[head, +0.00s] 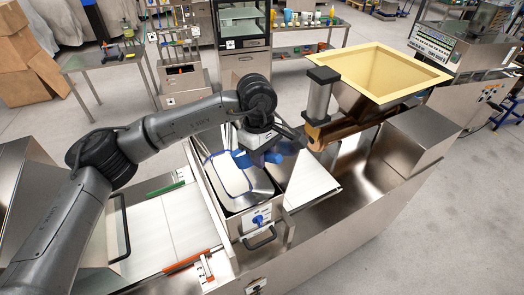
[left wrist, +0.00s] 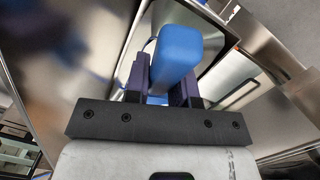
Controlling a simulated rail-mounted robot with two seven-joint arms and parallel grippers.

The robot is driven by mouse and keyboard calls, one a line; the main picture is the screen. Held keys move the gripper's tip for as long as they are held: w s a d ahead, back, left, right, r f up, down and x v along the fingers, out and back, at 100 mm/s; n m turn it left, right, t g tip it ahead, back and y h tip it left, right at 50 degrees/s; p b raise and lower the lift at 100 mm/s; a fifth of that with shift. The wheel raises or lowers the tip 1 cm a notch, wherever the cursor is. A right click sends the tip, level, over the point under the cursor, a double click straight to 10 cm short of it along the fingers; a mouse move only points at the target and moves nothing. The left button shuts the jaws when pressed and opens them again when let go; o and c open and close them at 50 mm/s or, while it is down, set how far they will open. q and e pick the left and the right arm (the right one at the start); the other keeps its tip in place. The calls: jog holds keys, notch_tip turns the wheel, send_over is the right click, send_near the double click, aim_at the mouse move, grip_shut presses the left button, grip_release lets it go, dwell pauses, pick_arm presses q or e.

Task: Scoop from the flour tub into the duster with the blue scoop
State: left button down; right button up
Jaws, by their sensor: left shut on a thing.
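My left gripper (head: 258,152) is over a steel box and shut on the blue scoop (head: 272,157). In the left wrist view the scoop's thick blue handle (left wrist: 178,50) sits between the two dark fingers of the gripper (left wrist: 165,85). I cannot tell whether this box is the duster or the flour tub. My right gripper is in neither view.
A machine with a yellow-lined hopper (head: 388,72), a copper-coloured roller (head: 345,130) and a grey cylinder (head: 318,98) stands right of the box. White belts (head: 170,225) run on both sides of it. A tool table (head: 120,68) stands behind, across open floor.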

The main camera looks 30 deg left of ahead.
pick_arm(q)
notch_tip(320, 180, down, 2)
jog(key=shift+b, duration=0.4)
jog(key=shift+w+a+r+h+p, duration=0.1)
jog(key=shift+a+r+h+p, duration=0.25)
jog(key=shift+r+p, duration=0.2)
jog(key=shift+w+a+r+g+h+p, duration=0.15)
jog(key=shift+a+r+g+h+p, duration=0.15)
jog(key=shift+r+h, duration=0.25)
jog(key=shift+w+a+r+g+h+p, duration=0.1)
jog(key=shift+a+r+h+p, duration=0.1)
jog(key=shift+a+r+h, duration=0.3)
jog(key=shift+d+f, duration=0.1)
jog(key=shift+d, duration=0.05)
jog(key=shift+f+b, duration=0.55)
jog(key=shift+r+h, duration=0.25)
jog(key=shift+h, duration=0.25)
jog(key=shift+w+a+r+g+h, duration=0.15)
jog(key=shift+a+r+g+h, duration=0.05)
jog(key=shift+a+h, duration=0.25)
jog(key=shift+w+a+r+g+h, duration=0.1)
jog(key=shift+a+r+g+h, duration=0.1)
jog(key=shift+a+h, duration=0.2)
